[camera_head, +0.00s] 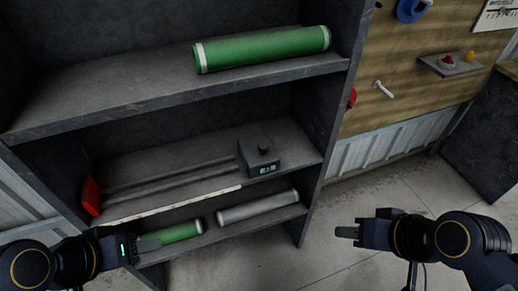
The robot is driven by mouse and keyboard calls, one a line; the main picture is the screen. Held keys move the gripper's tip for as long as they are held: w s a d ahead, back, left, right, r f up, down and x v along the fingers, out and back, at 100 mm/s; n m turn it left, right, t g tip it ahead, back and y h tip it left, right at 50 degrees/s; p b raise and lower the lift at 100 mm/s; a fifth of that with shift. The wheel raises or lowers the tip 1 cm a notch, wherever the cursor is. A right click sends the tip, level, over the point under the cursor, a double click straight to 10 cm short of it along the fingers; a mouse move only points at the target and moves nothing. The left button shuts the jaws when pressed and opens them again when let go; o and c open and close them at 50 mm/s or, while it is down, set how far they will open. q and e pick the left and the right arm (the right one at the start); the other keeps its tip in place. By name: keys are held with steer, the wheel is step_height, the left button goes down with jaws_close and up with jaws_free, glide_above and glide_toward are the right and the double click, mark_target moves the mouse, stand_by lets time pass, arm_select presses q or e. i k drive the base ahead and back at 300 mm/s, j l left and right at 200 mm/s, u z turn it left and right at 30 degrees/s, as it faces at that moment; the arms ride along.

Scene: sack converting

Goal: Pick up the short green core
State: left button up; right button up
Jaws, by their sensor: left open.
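A short green core (182,232) lies on the lowest visible shelf, at the left. A pale end shows at its right; its left end is hidden behind my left gripper (149,243). My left gripper is open and overlaps the core's left part in the picture. Whether its fingers are around the core or touch it, I cannot tell. A long green core (262,48) with white ends lies on the top shelf. My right gripper (346,232) is at the right, in front of the floor, apart from the shelves. It appears empty, but its opening is unclear.
A grey core (258,207) lies right of the short green one on the shelf (240,233). The middle shelf holds a dark box with a knob (260,156), long rods (170,183) and a red piece (91,195). The floor (375,188) at the right is clear.

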mark_target(192, 228)
steer(key=j+u, duration=0.15)
steer(key=j, duration=0.65)
steer(key=i+j+u, duration=0.1)
steer(key=j, duration=0.7)
steer(key=i+j+u, duration=0.15)
steer(key=j, duration=0.65)
steer(key=k, duration=0.05)
